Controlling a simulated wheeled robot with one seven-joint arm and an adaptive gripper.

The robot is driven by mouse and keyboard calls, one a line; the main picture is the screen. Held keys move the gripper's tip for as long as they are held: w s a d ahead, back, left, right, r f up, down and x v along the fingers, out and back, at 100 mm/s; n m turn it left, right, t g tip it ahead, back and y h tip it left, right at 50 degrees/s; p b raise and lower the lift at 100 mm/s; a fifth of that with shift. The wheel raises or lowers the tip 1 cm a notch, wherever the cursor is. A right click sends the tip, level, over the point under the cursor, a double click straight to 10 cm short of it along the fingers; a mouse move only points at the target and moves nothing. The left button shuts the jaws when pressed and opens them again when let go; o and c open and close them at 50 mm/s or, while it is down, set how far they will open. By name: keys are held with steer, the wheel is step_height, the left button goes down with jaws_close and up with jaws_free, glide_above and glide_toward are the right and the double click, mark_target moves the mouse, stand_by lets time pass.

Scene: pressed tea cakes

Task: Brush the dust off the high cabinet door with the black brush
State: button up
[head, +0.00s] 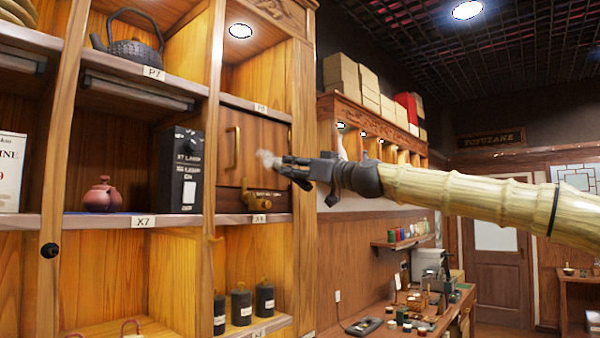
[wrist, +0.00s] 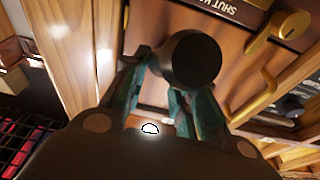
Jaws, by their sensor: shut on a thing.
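The high cabinet door (head: 258,137) is a brown wooden panel, shut, in the upper shelving, with an upright brass handle (head: 233,156) on its left side. My gripper (head: 294,170) is at the door's right side. In the wrist view, its fingers (wrist: 165,95) are shut around the black brush, whose round dark end (wrist: 193,60) faces the camera. The bristles are hidden there, and I cannot tell whether they touch the door.
A brass fitting (head: 264,195) sits low at the door. Dark canisters (head: 241,305) stand below. A wooden post (head: 305,130) borders the door on the right.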

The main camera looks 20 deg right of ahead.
steer(key=shift+s+a+b, duration=0.45)
steer(key=shift+s+a, duration=0.15)
steer(key=shift+a, duration=0.35)
steer(key=shift+s+a+b, duration=0.45)
steer(key=shift+s+a, duration=0.15)
steer(key=shift+a, duration=0.3)
steer(key=shift+a, duration=0.1)
steer(key=shift+s+a+r+b, duration=0.3)
steer(key=shift+s+a, duration=0.15)
steer(key=shift+a, duration=0.15)
steer(key=shift+s+a+r+b, duration=0.25)
steer(key=shift+s+a, duration=0.15)
steer(key=shift+a, duration=0.15)
steer(key=shift+d, duration=0.1)
steer(key=w+d, duration=0.5)
steer(key=d, duration=0.3)
steer(key=shift+w, duration=0.25)
steer(key=shift+a+f+b, duration=0.1)
steer(key=shift+b, duration=0.3)
